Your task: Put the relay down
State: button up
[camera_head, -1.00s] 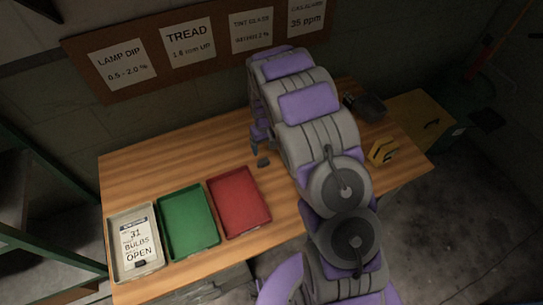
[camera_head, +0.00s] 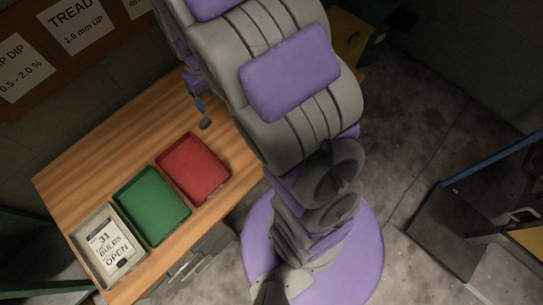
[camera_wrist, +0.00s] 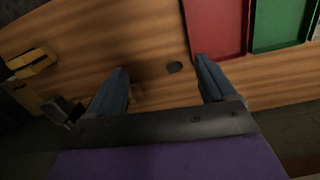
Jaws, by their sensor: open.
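In the head view my arm hides most of the gripper; one blue-grey finger shows just above the piece.
A red tray (camera_head: 194,168), a green tray (camera_head: 152,205) and a pale tray (camera_head: 106,246) with a "31 bulbs open" card line the table's front. A yellow object (camera_wrist: 31,62) lies at left in the wrist view. Open floor and a dark stand (camera_head: 447,235) are at right.

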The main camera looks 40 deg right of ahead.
jog(key=s+r, duration=0.3)
jog(key=s, duration=0.6)
jog(key=s+r, duration=0.3)
jog(key=s, duration=0.6)
jog(key=s+r+m+g, duration=0.1)
jog(key=s+r, duration=0.3)
jog(key=s, duration=0.5)
jog(key=shift+s+a, duration=0.3)
